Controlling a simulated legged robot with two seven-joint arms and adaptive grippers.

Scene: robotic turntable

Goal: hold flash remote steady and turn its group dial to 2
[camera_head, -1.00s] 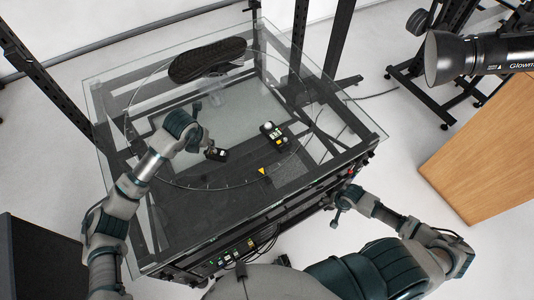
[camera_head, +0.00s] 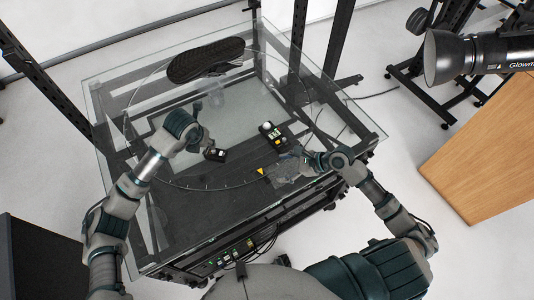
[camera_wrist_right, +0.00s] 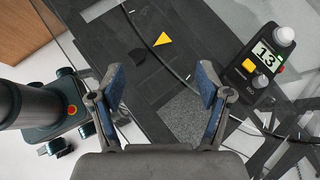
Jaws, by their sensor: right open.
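A small black device with a pale screen, seemingly the flash remote (camera_head: 215,154), is on the glass turntable (camera_head: 170,181) in the head view. Its dial is too small to read. My left gripper (camera_head: 207,145) is right beside it, at its upper left; I cannot tell whether the fingers grip it. My right gripper (camera_head: 301,155) is open and empty over the table's right side. The right wrist view shows its two fingers apart (camera_wrist_right: 160,78), with the glass beneath. The remote is not seen in that view.
A black meter with a white dome (camera_head: 270,131) lies near my right gripper; its screen reads 13 in the right wrist view (camera_wrist_right: 262,60). A yellow triangle (camera_head: 261,171) marks the turntable edge. A dark shoe sole (camera_head: 206,60) lies at the back. A studio light (camera_head: 455,58) stands right.

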